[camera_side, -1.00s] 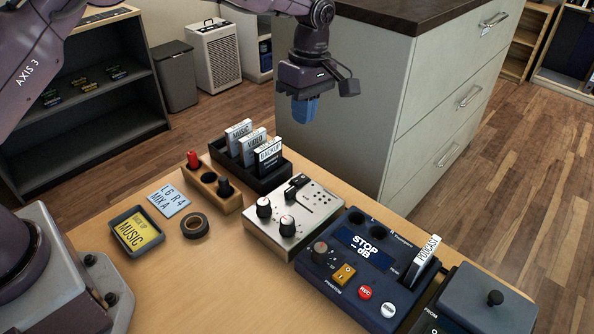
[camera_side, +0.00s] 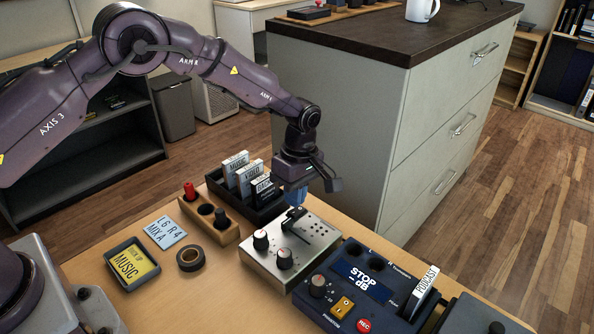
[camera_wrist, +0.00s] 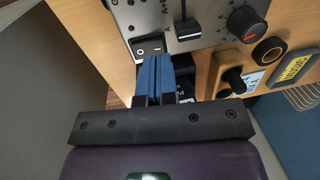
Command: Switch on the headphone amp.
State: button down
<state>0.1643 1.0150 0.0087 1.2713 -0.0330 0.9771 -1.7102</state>
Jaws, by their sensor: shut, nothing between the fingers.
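The headphone amp appears to be the silver box (camera_side: 262,262) on the wooden table, with two black knobs, a small fader and rows of holes. In the wrist view its silver panel (camera_wrist: 215,12) shows a black rocker switch (camera_wrist: 148,46) with an O mark and a line mark. Which side of the rocker is pressed I cannot tell. My gripper (camera_side: 294,200) is low over the amp's far edge, its blue fingers shut and empty. In the wrist view the fingertips (camera_wrist: 158,60) are right beside the rocker; whether they touch it I cannot tell.
A black rack of labelled cards (camera_side: 272,208) stands close behind the amp. A wooden holder (camera_side: 222,236) with red and black plugs is at left, and a blue recorder (camera_side: 335,290) at right. A fader cap (camera_wrist: 188,29) sits near the rocker.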

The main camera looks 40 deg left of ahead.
aim_at(293, 213)
jog(key=shift+s+f, duration=0.15)
jog(key=shift+f, duration=1.05)
jog(key=shift+s+f, duration=0.1)
jog(key=shift+f, duration=0.2)
jog(key=shift+w+r, duration=0.25)
jog(key=shift+w, duration=0.6)
jog(key=shift+r, duration=0.1)
